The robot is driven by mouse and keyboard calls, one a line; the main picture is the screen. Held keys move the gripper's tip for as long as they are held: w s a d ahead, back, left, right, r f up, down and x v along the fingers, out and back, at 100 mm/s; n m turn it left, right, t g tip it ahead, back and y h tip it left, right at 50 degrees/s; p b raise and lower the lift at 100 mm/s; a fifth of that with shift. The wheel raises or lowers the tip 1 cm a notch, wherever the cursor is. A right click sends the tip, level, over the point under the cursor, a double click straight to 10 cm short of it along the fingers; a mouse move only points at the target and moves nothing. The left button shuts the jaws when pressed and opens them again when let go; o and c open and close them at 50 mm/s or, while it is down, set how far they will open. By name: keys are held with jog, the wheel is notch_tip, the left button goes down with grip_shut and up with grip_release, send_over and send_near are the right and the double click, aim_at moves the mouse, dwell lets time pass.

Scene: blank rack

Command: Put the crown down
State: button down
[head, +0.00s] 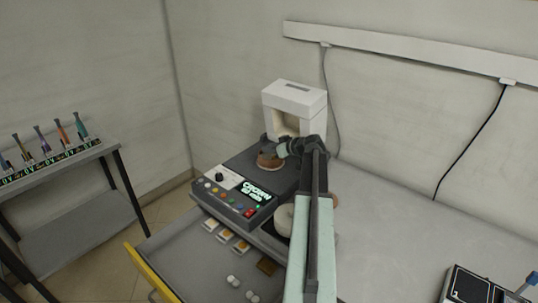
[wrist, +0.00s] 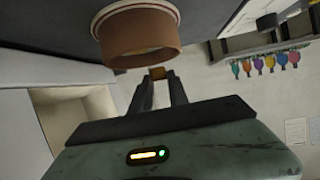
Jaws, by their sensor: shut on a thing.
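My gripper (wrist: 158,88) is shut on a small brown block (wrist: 158,73) at its fingertips. This block may be the crown, but its shape is too small to tell. In the wrist view, a round brown cup with a pale rim (wrist: 140,38) is just beyond the fingertips. I cannot tell whether the block touches it. In the head view, the brown cup (head: 269,160) is on the dark machine with a lit "CROWN" display (head: 257,190). My gripper (head: 283,150) is at the cup's right side, and the held block is not clear there.
A white arch-shaped unit (head: 295,97) stands behind the machine. An open grey drawer (head: 185,252) with a yellow front edge holds small white pieces (head: 234,281) and tiles. A shelf (head: 75,160) with coloured tools is at left. The counter (head: 400,215) at right is largely clear.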

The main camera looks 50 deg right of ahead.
jog(key=shift+w+d+f, duration=0.1)
jog(key=shift+w+d, duration=0.65)
jog(key=shift+w, duration=0.15)
notch_tip(320, 180, down, 4)
jog(key=b, duration=0.4)
jog(key=shift+r, duration=0.25)
jog(key=shift+f, duration=0.2)
jog(key=c, duration=1.5)
grip_release()
jog(key=shift+c, duration=0.2)
